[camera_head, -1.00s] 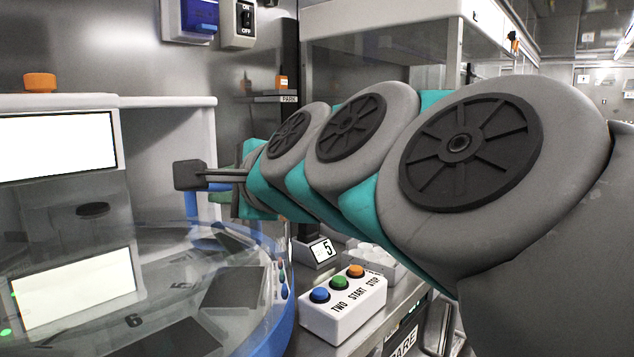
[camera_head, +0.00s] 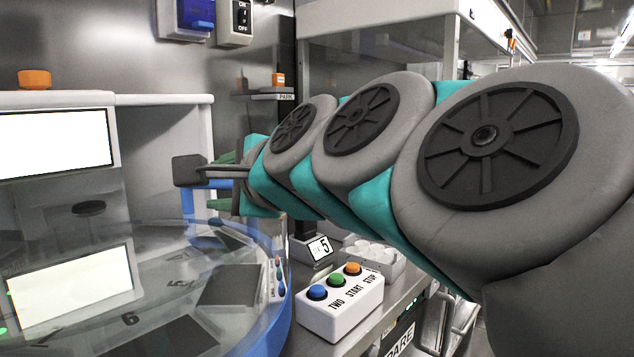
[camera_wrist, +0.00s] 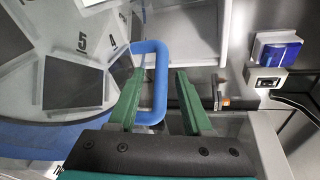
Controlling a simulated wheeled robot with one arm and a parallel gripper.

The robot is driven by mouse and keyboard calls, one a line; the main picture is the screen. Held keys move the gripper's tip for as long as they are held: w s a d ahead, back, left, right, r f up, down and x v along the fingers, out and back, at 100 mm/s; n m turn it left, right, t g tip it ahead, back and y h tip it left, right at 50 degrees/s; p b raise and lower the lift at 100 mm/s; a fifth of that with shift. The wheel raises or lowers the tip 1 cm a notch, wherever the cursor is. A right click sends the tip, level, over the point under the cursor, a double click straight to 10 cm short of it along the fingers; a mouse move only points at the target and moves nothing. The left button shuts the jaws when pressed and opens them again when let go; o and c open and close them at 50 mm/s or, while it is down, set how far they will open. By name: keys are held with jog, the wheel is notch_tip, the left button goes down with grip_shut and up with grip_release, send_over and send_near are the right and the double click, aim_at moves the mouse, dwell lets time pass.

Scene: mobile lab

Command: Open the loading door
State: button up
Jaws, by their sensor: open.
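The blue loop handle (camera_wrist: 161,92) shows in the wrist view beside the numbered carousel. Its long bar lies between the two green fingers of my gripper (camera_wrist: 158,80). The fingers are open, one on each side of the bar, and I see no clear grip on it. In the head view my gripper (camera_head: 222,181) is at the machine's right side, and part of the blue handle shows behind it. The clear round cover with a blue rim (camera_head: 268,325), seemingly the loading door, lies over the carousel. My arm hides part of the area behind the gripper.
A white button box (camera_head: 340,306) with blue, green and orange buttons stands on the bench below my arm. A small stand marked 5 (camera_head: 320,248) is behind it. A lit screen (camera_head: 55,145) is at left. A switch box (camera_head: 236,22) is on the wall.

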aim_at(246, 231)
jog(key=v, duration=0.6)
jog(key=shift+s+d, duration=0.25)
jog(key=shift+s, duration=0.1)
jog(key=shift+c, duration=0.4)
